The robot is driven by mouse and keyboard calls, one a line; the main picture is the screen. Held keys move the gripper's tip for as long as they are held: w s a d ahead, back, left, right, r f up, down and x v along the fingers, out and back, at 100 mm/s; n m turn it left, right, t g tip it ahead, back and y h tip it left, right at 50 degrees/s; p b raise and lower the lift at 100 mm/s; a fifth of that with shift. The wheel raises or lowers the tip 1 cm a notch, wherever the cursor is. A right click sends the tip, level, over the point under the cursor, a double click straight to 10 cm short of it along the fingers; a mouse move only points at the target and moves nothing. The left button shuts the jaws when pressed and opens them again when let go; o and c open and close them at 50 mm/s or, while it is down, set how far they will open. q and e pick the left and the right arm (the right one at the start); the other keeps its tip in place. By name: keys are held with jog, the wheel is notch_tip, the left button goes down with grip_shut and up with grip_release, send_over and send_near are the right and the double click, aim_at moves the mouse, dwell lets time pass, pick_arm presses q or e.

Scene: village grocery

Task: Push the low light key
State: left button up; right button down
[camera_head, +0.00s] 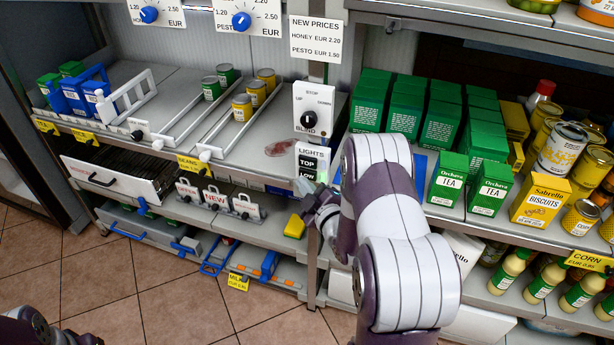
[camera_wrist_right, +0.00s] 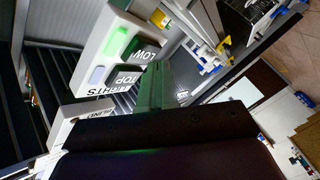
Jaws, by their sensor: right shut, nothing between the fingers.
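The lights panel (camera_head: 313,163) is a white box on the shelf post, with a black TOP key (camera_head: 307,161) above a black LOW key (camera_head: 307,174). In the right wrist view the LOW key (camera_wrist_right: 148,53) has a bright green patch beside it, and the TOP key (camera_wrist_right: 123,79) a paler patch. My right gripper (camera_head: 307,189) is shut and empty, just below the LOW key. Its fingers (camera_wrist_right: 157,70) point at the panel close to the LOW key. I cannot tell whether they touch it. Only a bit of my left arm shows at the bottom left.
A blind switch (camera_head: 312,109) with a black knob stands above the panel. Green tea boxes (camera_head: 488,188) and a biscuit box (camera_head: 539,201) fill the shelf on the right. Rails with cans (camera_head: 242,107) and a drawer (camera_head: 112,177) are on the left. Tiled floor lies in front.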

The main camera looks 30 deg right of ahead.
jog(key=shift+s+a+p, duration=0.35)
jog(key=shift+s+a, duration=1.6)
jog(key=shift+a, duration=0.3)
